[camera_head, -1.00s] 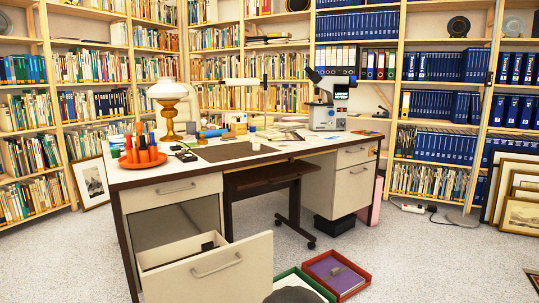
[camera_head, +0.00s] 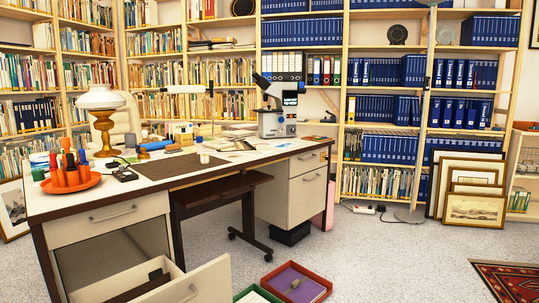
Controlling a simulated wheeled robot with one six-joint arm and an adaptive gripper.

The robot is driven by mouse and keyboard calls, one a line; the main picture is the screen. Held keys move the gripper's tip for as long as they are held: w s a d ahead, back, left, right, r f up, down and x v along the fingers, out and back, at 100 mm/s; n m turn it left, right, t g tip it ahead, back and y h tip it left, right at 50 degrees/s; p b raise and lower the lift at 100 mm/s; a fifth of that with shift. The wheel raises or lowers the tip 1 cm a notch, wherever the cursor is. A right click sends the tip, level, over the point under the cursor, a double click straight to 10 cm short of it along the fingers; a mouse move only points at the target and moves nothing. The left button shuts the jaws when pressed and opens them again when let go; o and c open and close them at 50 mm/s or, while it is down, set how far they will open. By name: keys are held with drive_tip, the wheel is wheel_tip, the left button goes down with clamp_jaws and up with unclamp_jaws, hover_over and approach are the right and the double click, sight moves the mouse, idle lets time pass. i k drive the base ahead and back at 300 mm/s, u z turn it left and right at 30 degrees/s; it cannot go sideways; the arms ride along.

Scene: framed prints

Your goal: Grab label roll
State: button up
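A small whitish cylinder (camera_head: 204,158) stands on the near middle of the desk top (camera_head: 225,163); it may be the label roll, but it is too small to tell. A blue roll-like object (camera_head: 156,145) lies to its left, by the dark mat (camera_head: 166,166). Nothing else in view is clearly a label roll. My gripper is not in view.
The desk's lower left drawer (camera_head: 192,290) is pulled open. A red tray (camera_head: 328,288) and a green tray (camera_head: 258,295) lie on the floor before it. Framed prints (camera_head: 475,210) lean at the right. A patterned rug (camera_head: 510,285) lies front right. Floor between is clear.

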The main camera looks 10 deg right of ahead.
sight(204, 157)
drive_tip(key=z, duration=0.7)
drive_tip(key=i, duration=1.75)
drive_tip(key=u, duration=0.55)
